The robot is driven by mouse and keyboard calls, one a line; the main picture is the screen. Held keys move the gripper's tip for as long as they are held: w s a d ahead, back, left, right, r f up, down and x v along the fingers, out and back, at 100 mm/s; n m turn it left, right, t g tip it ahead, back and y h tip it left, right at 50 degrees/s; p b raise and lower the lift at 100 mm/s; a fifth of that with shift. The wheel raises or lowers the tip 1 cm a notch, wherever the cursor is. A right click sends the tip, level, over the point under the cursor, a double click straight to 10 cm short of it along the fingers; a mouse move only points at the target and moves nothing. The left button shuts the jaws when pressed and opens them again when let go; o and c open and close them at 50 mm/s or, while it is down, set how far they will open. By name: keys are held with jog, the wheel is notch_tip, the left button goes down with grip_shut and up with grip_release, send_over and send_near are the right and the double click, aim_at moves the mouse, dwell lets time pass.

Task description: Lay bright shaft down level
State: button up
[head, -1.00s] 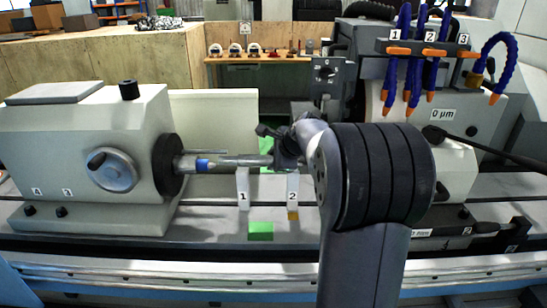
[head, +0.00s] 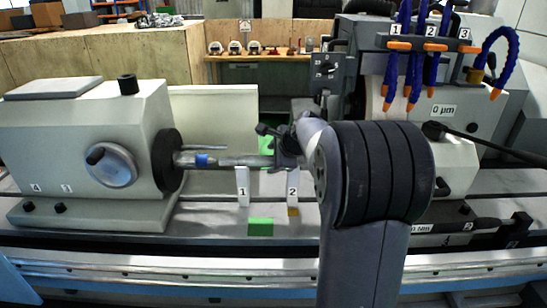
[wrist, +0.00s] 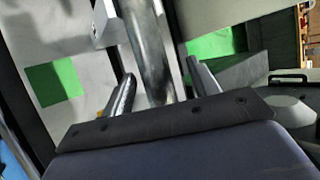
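The bright shaft (head: 240,160), a grey metal rod with a blue band near its left end, lies about level in the head view. It appears to rest across the white supports marked 1 (head: 242,187) and 2 (head: 293,189). Its left end is by the tailstock's dark round face (head: 167,160); whether it touches there is unclear. My gripper (head: 277,147) is at the shaft's right part, and my arm hides what lies beyond. In the wrist view the shaft (wrist: 147,50) runs between the fingers of my open gripper (wrist: 161,70), with a clear gap at the right finger.
The tailstock (head: 80,140) stands at the left. The wheel head (head: 455,120), with several blue hoses (head: 391,75) above, stands at the right behind my arm. Green patches (head: 260,227) mark the table (head: 215,215), whose front is clear. A wooden bench (head: 265,57) is behind.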

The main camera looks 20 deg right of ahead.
jog(key=shift+s+f, duration=0.1)
jog(key=shift+f, duration=0.25)
jog(key=b+v, duration=0.1)
jog(key=v, duration=1)
jog(key=shift+r, duration=0.25)
jog(key=shift+a, duration=0.1)
jog(key=p+x, duration=0.1)
jog(key=x, duration=0.9)
jog(key=shift+f, duration=0.15)
jog(key=shift+w+p, duration=0.3)
jog(key=shift+w, duration=0.2)
jog(key=shift+r+p, duration=0.65)
jog(key=shift+r, duration=0.5)
jog(key=shift+s+f, duration=0.1)
